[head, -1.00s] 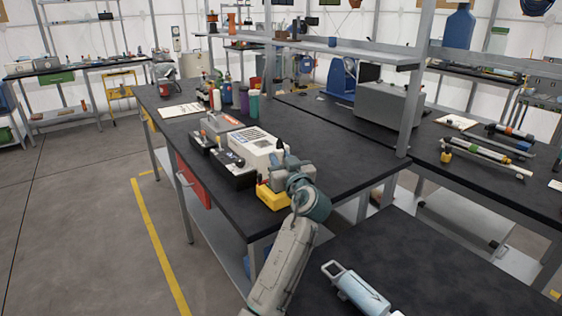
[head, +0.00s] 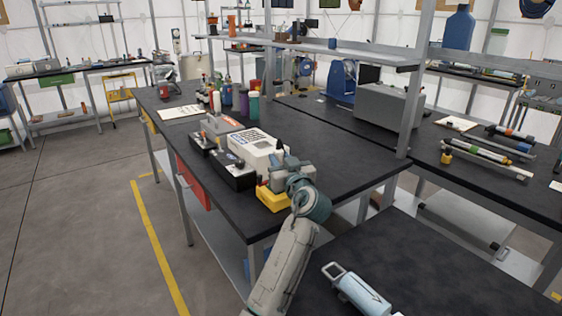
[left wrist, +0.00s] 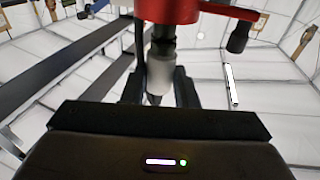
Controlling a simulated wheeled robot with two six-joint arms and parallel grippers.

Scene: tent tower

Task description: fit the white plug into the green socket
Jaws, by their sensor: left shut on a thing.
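My left gripper (head: 279,176) is at the near end of the dark workbench, just above and behind a yellow block (head: 272,200). In the left wrist view, its dark fingers (left wrist: 160,92) are shut on a pale whitish cylinder, which looks like the white plug (left wrist: 160,75). The plug's upper end meets a dark part under a red body (left wrist: 183,10). Whether they touch or only overlap in the view, I cannot tell. I cannot make out the green socket in either view. My right gripper is not in view.
A white box device (head: 252,147) and black boxes (head: 233,172) stand close left of the gripper. Bottles (head: 243,102) stand farther back. A shelf post (head: 413,95) rises at the right. The bench top (head: 335,160) right of the gripper is clear.

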